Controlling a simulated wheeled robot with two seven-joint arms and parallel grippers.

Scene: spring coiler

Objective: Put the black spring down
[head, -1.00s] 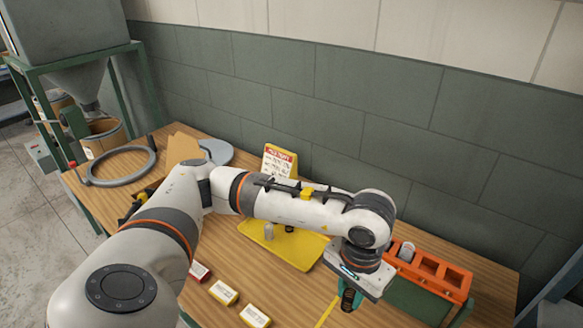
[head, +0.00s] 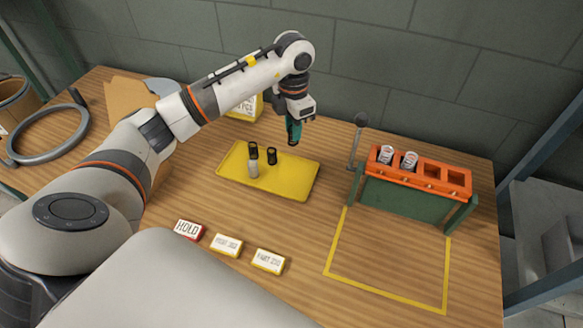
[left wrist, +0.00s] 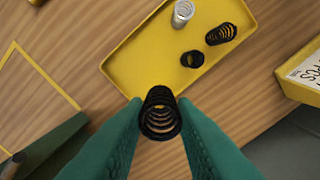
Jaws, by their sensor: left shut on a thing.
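My left gripper (head: 294,132) is above the back edge of the yellow tray (head: 293,190). In the left wrist view its green fingers (left wrist: 160,125) are shut on a black spring (left wrist: 160,112), which hangs over the tray's rim. The tray (left wrist: 125,72) holds two other black springs, one (left wrist: 221,34) and another (left wrist: 192,59), and a silver spring (left wrist: 182,13). In the head view these show as two dark springs (head: 271,156) and (head: 253,150) and a pale one (head: 253,170). My right gripper is not in view.
An orange rack (head: 418,170) with two pale items in its slots stands on a green base at right. A yellow taped outline (head: 385,295) lies before it. Labelled blocks (head: 228,244) line the front. A yellow sign (head: 243,106) stands behind the tray.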

